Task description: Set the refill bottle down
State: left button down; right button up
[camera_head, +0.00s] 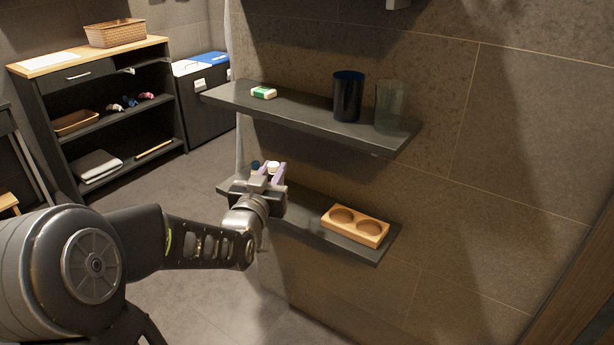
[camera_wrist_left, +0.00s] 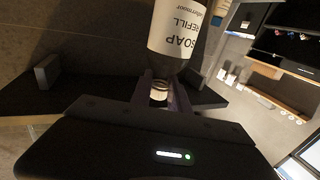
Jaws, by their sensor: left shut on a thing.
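The refill bottle shows in the left wrist view (camera_wrist_left: 178,38) with a white "SOAP REFILL" label, a dark shoulder and a pale neck. The neck is between the fingers of my left gripper (camera_wrist_left: 160,100). In the head view my left gripper (camera_head: 270,173) is over the left part of the lower shelf (camera_head: 312,232), shut around the bottle's pale top (camera_head: 273,166). The bottle's body is mostly hidden there by the gripper, and I cannot tell whether its base touches the shelf. My right gripper is not in view.
A wooden holder (camera_head: 356,226) with two empty round recesses lies on the lower shelf's right part.

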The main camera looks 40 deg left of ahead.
pick_arm(q)
jog(key=w+f, duration=0.3)
jog(key=w, duration=1)
jog(key=shift+w+b, duration=0.15)
jog(key=shift+b, duration=0.15)
jog(key=shift+a, duration=0.1)
jog(key=shift+w+f+b, duration=0.15)
jog(key=shift+f+b, duration=0.25)
jog(key=shift+f, duration=1.55)
